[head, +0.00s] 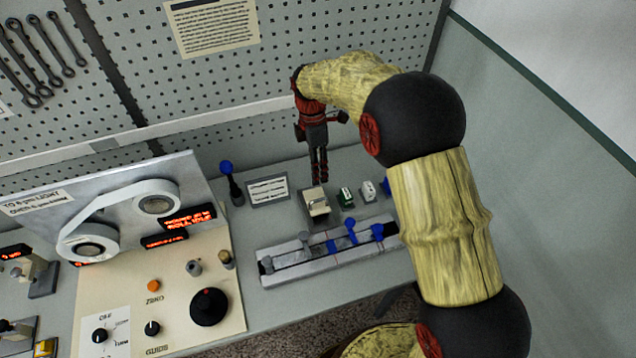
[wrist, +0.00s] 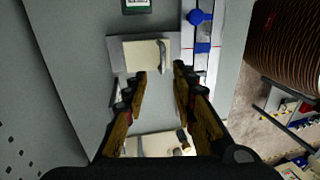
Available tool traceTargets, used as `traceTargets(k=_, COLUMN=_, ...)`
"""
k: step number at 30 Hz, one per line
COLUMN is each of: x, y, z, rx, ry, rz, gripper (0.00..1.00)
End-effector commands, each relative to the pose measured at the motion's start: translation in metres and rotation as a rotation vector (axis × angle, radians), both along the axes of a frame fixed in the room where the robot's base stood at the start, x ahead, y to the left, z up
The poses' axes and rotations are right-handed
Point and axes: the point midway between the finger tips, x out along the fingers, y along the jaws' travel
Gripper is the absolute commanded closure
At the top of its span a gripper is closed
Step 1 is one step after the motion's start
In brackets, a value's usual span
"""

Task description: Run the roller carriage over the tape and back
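My gripper (head: 319,178) points down above a beige block (head: 315,204) on a grey plate. In the wrist view my gripper (wrist: 160,72) is open, and the beige block (wrist: 138,55) with a small metal handle (wrist: 162,56) lies just beyond the fingertips. Nothing is between the fingers. A long grey rail fixture (head: 290,270) with a dark slot and several blue knobs (head: 350,226) lies in front of the block. It also runs along the right in the wrist view (wrist: 214,60). I cannot tell for sure which part is the roller carriage or the tape.
Left stands a beige control panel (head: 120,295) with knobs, red displays and a white belt (head: 110,205) around two rollers. A green block (head: 346,198) and a white block (head: 369,190) stand right of the beige block.

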Motion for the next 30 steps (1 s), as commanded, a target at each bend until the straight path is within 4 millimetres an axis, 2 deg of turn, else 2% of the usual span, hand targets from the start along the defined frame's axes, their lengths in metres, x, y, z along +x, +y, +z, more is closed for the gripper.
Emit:
traceTargets(k=3, x=0.004, y=0.001, z=0.017, rx=0.001, ry=-0.002, rz=0.000, gripper=0.73)
traceTargets(k=9, x=0.006, y=0.002, z=0.030, rx=0.000, ry=-0.001, rz=0.000, gripper=0.73)
traceTargets(k=25, x=0.006, y=0.002, z=0.031, rx=-0.001, ry=0.000, rz=-0.004, gripper=0.73)
traceTargets(k=30, x=0.009, y=0.002, z=0.030, rx=-0.018, ry=-0.016, rz=-0.115, gripper=0.73)
